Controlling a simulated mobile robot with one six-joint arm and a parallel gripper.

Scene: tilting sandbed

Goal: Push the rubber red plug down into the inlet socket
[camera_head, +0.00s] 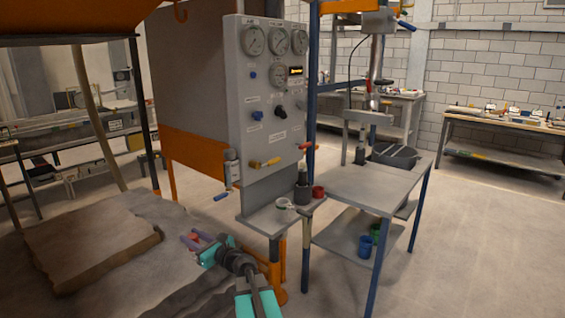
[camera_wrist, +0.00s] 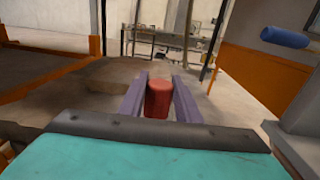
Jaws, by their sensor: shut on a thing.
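My gripper (camera_head: 194,240) is in front of the panel, left of the small shelf, with the sandbed behind it in the picture. In the wrist view my gripper (camera_wrist: 158,95) has its two purple fingers closed on the sides of a red plug (camera_wrist: 158,99), a short tapered cylinder. In the head view only a bit of red shows between the fingers. A dark upright cylinder (camera_head: 303,191) stands on the small shelf (camera_head: 262,222) below the panel. I cannot tell which part is the inlet socket.
The gauge panel (camera_head: 268,100) has several knobs and a yellow-handled valve (camera_head: 265,163). A blue handle (camera_head: 221,197) juts out near its lower left; it also shows in the wrist view (camera_wrist: 285,37). A white ring-shaped item (camera_head: 285,204) and a red cup (camera_head: 318,192) sit on the shelf.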

